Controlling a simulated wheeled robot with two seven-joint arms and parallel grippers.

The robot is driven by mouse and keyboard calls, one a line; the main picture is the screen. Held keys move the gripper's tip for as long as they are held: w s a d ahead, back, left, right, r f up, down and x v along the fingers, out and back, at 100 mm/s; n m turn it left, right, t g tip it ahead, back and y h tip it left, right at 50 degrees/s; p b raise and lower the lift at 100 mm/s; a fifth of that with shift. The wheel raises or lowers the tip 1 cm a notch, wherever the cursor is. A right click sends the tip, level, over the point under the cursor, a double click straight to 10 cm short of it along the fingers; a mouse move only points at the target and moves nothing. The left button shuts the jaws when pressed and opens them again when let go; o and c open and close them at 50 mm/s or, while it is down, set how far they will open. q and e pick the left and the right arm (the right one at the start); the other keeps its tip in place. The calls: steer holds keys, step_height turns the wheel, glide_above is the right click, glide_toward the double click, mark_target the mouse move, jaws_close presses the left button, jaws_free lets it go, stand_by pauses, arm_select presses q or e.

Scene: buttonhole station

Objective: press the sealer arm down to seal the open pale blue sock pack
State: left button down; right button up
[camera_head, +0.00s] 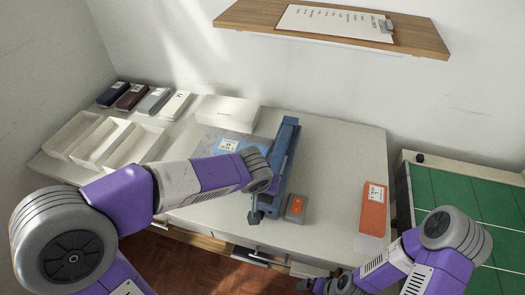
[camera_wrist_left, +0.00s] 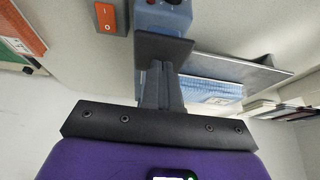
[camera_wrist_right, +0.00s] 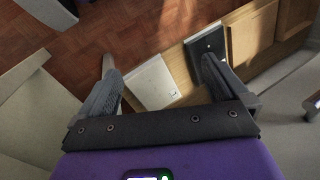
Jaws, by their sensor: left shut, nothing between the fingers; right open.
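The blue sealer (camera_head: 290,135) stands on the table with its long arm running toward the table's front edge. A dark pad (camera_wrist_left: 165,47) at the arm's near end shows in the left wrist view. My left gripper (camera_wrist_left: 162,88) is shut and empty, its fingertips at this pad; I cannot tell if they touch. The pale blue sock pack (camera_head: 208,143) lies left of the sealer, partly hidden by my left arm; its blue side also shows in the left wrist view (camera_wrist_left: 212,90). My right gripper (camera_wrist_right: 157,75) is open and empty, low before the table front.
An orange switch box (camera_head: 296,207) sits right of the sealer. An orange pack (camera_head: 373,212) lies farther right. White trays (camera_head: 100,140), several dark and pale packs and a white box (camera_head: 228,112) fill the left and back. A shelf (camera_head: 340,30) hangs above.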

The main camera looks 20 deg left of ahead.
mark_target(261, 198)
arm_select(q)
steer(key=f+b, duration=0.2)
steer(key=f, duration=0.1)
steer(key=shift+s+f+b, duration=0.2)
steer(key=shift+s+b, duration=0.15)
steer(key=shift+b, duration=0.05)
steer(key=shift+s+a+f+b, duration=0.1)
steer(key=shift+s+f+b, duration=0.2)
steer(key=shift+f, duration=0.05)
arm_select(e)
step_height(261, 198, down, 4)
steer(key=shift+s+a+f, duration=0.1)
arm_select(q)
steer(key=shift+a+f, duration=0.1)
stand_by(0.5)
stand_by(1.9)
steer(key=r+p, duration=0.1)
steer(key=r, duration=0.1)
steer(key=r+p, duration=0.2)
steer(key=r, duration=0.1)
steer(key=shift+w+r, duration=0.35)
steer(key=shift+w, duration=0.05)
steer(key=p+v, duration=0.3)
steer(key=v, duration=0.7)
steer(key=shift+s, duration=0.4)
arm_select(e)
steer(key=r, duration=0.5)
steer(key=shift+w+a+r, duration=0.1)
steer(key=shift+w+r, duration=0.1)
steer(key=shift+r, duration=0.2)
